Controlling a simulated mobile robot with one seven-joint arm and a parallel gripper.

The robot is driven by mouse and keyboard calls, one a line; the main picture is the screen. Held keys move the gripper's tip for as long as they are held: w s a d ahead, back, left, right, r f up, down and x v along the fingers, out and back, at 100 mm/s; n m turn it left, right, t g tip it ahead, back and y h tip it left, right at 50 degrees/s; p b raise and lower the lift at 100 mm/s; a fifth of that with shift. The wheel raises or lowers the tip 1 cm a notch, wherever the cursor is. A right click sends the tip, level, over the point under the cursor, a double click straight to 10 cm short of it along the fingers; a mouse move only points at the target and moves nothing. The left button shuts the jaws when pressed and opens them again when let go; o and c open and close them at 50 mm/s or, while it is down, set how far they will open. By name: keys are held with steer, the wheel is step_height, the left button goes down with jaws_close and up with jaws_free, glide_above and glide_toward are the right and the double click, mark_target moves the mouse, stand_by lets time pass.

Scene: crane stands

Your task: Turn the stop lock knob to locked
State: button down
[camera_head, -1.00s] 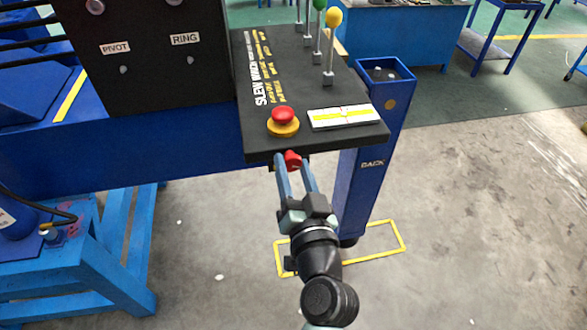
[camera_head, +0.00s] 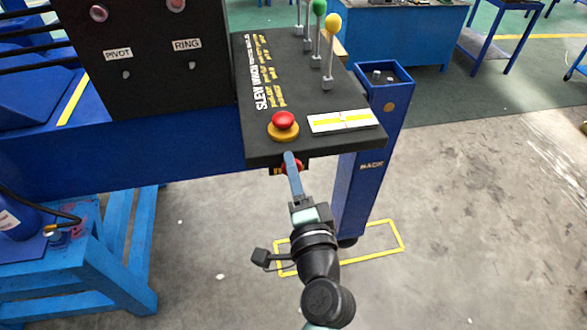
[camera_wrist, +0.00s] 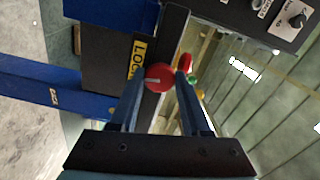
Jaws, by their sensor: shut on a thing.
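The red stop lock knob (camera_wrist: 159,77) sits between my gripper's two fingers in the wrist view, with a short white mark on its face. A yellow label (camera_wrist: 138,58) with black letters starting "LOC" is beside it. In the head view the knob (camera_head: 298,167) is on the front underside of the black console (camera_head: 250,146), mostly hidden behind a finger. My gripper (camera_head: 291,162) is shut on the knob, its fingers lined up one behind the other as seen from the head.
A red button (camera_head: 283,118) on a yellow base stands on the console top above my gripper. Upright levers with green (camera_head: 319,7) and yellow (camera_head: 333,21) balls stand behind it. A blue post (camera_head: 366,185) is close on the right. The floor in front is clear.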

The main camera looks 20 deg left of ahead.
steer(key=shift+m, duration=1.1)
steer(key=shift+c, duration=1.8)
jaws_free()
steer(key=b+v, duration=0.3)
steer(key=v, duration=1)
steer(key=shift+b, duration=0.35)
